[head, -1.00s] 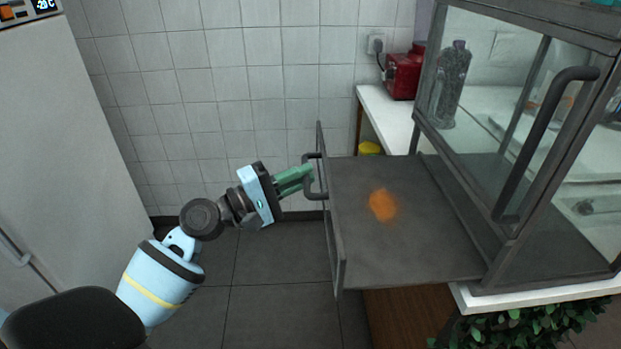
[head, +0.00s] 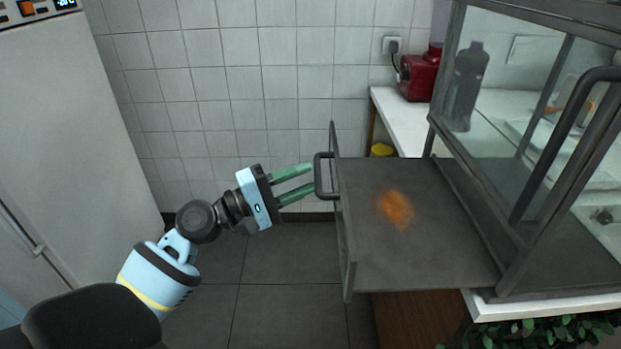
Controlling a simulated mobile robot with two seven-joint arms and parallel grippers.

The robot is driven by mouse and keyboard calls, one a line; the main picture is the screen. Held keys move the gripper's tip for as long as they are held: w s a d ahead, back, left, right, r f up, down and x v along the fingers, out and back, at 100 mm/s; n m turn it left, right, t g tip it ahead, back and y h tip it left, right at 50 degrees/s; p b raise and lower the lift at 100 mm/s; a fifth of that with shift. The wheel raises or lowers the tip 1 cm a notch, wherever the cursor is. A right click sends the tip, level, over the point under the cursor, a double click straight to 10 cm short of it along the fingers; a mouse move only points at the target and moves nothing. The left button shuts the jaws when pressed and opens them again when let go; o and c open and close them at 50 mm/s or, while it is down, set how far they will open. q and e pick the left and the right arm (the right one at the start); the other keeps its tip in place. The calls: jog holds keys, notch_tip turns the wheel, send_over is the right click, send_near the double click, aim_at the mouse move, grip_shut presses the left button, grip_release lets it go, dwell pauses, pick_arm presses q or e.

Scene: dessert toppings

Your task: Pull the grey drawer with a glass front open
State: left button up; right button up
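The grey drawer (head: 440,262) is pulled well out of the glass-walled cabinet (head: 519,229) on the right. Its glass front (head: 347,245) stands upright at its left end, seen nearly edge-on. A dark bar handle (head: 319,176) sticks out of the front to the left. My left gripper (head: 312,180) has two green fingers, spread apart, pointing right with their tips just left of the handle. Nothing is seen between the fingers. The drawer floor carries an orange smear (head: 396,209). My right gripper is not in view.
A white counter (head: 405,125) with a red appliance (head: 419,76) stands behind the drawer. A tall pale fridge (head: 75,130) is at the left. Green leaves (head: 560,330) show below the cabinet. The grey tiled floor (head: 290,315) left of the drawer is clear.

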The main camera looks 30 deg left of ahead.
pick_arm(q)
jog(key=b+v, duration=0.1)
jog(key=v, duration=0.4)
jog(key=shift+s, duration=0.15)
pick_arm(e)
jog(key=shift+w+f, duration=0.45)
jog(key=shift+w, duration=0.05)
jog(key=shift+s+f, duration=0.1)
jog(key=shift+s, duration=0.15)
